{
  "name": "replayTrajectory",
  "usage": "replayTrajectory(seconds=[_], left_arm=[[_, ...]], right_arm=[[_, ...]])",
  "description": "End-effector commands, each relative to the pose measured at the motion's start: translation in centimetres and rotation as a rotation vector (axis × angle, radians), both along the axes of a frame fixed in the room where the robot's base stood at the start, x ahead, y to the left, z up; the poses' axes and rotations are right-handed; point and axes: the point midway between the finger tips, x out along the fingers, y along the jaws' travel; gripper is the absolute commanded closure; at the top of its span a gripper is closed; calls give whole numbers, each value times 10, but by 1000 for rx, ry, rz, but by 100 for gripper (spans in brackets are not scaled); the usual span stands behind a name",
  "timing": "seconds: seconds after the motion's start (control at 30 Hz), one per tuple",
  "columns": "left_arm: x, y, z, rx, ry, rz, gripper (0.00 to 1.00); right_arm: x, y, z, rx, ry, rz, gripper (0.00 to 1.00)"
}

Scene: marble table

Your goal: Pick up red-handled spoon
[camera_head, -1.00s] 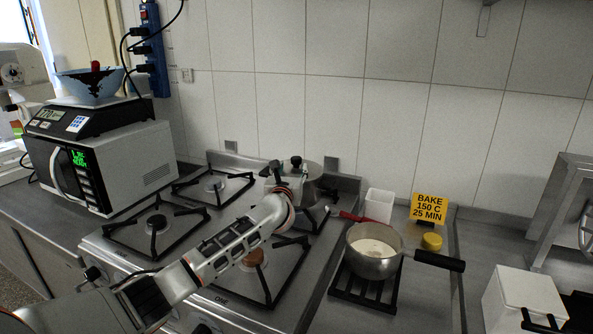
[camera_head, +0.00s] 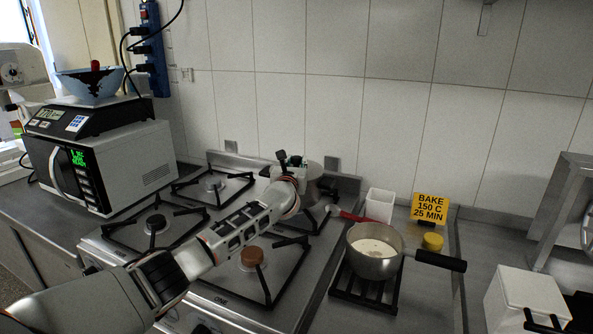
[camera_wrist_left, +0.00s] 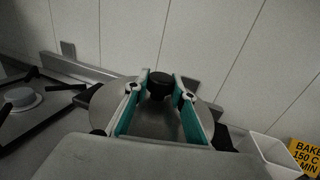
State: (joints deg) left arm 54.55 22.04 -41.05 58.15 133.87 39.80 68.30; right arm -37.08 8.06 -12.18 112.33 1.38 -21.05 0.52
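My left gripper (camera_head: 291,160) is over the burners, left of the spoon and in front of the lidded pot. In the left wrist view the gripper (camera_wrist_left: 162,103) has its teal-padded fingers apart. The pot lid's black knob (camera_wrist_left: 160,85) appears between them, beyond the fingertips; contact cannot be told. The spoon is not clear in the wrist view. I see no right gripper.
The saucepan (camera_head: 374,262) with pale contents stands on a black trivet, its dark handle pointing right. A white container (camera_head: 379,206), yellow sign (camera_head: 429,208) and yellow-lidded jar (camera_head: 432,242) stand behind. The metal lidded pot (camera_head: 318,190) is near the gripper. A white box (camera_head: 514,298) is at right.

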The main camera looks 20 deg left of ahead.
Motion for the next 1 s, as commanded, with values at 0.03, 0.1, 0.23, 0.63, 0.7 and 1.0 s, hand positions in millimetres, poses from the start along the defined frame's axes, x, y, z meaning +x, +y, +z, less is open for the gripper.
replayTrajectory(seconds=[0.03, 0.1, 0.23, 0.63, 0.7, 1.0], left_arm=[[0, 0, 0, 0, 0, 0, 100], [0, 0, 1, 0, -1, 0, 100], [0, 0, 1, 0, -1, 0, 100], [0, 0, 60, -2, -7, -1, 100], [0, -1, 81, -3, -8, -1, 100], [0, 0, 156, -2, -6, -1, 100]], right_arm=[[-1, 0, -1, -1, 2, 0, 61], [-1, 0, -1, -1, 3, 0, 61], [-1, 0, -1, 0, 3, 0, 61], [1, 0, 15, 1, -3, -1, 61], [1, 0, 19, 2, -6, -1, 61], [3, 1, 26, 3, -10, -1, 61]])
